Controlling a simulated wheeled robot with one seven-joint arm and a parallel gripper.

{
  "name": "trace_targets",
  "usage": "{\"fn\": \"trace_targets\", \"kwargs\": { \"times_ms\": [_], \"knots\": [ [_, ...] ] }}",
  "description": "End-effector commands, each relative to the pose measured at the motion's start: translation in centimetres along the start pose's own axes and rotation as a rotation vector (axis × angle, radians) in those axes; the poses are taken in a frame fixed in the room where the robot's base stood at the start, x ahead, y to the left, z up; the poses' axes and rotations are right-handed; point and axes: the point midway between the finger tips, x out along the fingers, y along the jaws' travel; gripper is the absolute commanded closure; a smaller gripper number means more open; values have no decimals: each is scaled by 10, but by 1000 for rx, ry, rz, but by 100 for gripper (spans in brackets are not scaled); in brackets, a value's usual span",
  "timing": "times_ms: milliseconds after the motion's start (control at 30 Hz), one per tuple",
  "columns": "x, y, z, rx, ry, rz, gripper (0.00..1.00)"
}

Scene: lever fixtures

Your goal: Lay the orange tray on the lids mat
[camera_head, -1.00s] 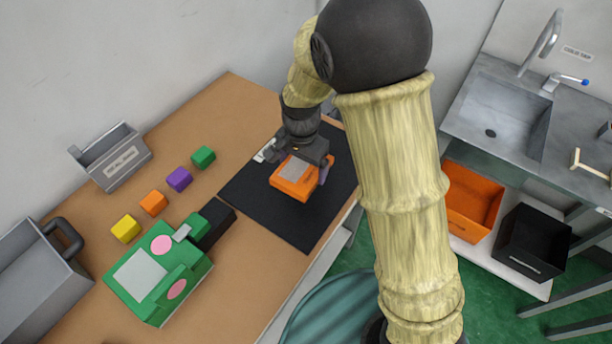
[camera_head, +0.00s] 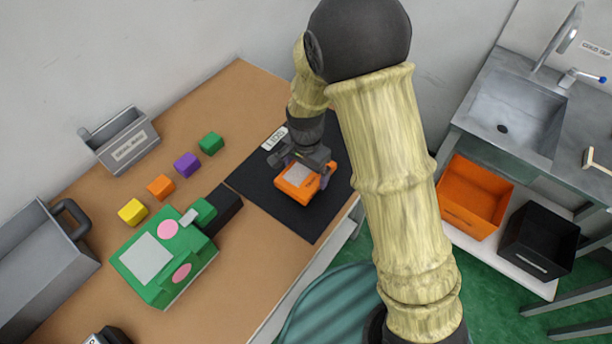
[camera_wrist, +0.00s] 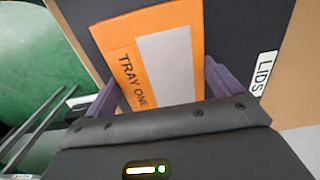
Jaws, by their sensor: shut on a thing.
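The orange tray (camera_head: 297,185), with a grey panel on top, is at the black lids mat (camera_head: 268,197) on the brown table. In the wrist view the tray (camera_wrist: 121,62) reads "TRAY ONE", and the mat (camera_wrist: 235,30) shows beyond it with a white "LIDS" label (camera_wrist: 263,73). My gripper (camera_head: 312,170) is over the mat, shut on the tray, with a purple finger on either side of it. The tray lies over the mat's area; whether its underside touches the mat I cannot tell.
A green box with pink discs (camera_head: 160,262) stands left of the mat. Green (camera_head: 211,143), purple (camera_head: 187,165), orange (camera_head: 160,187) and yellow (camera_head: 132,212) blocks form a row. A grey bin (camera_head: 125,142) stands behind them. The mat's front part is clear.

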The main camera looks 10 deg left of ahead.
Motion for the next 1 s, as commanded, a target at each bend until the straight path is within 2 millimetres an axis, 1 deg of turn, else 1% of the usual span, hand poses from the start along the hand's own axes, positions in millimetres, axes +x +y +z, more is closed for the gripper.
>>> {"fn": "trace_targets", "kwargs": {
  "times_ms": [167, 233, 400, 500, 900, 933, 967, 1000],
  "knots": [
    [-1, 0, 0, 0, 0, -1, 38],
    [3, 0, 0, 0, -1, 1, 38],
    [25, 1, 1, 0, -3, 3, 38],
    [35, 0, 0, 0, -2, 2, 38],
    [40, 0, 0, 0, 0, -1, 38],
    [40, 0, 0, 0, 0, -1, 4],
    [39, 0, 0, 0, 0, -1, 0],
    [39, 0, 0, 0, 0, -1, 0]
  ]
}}
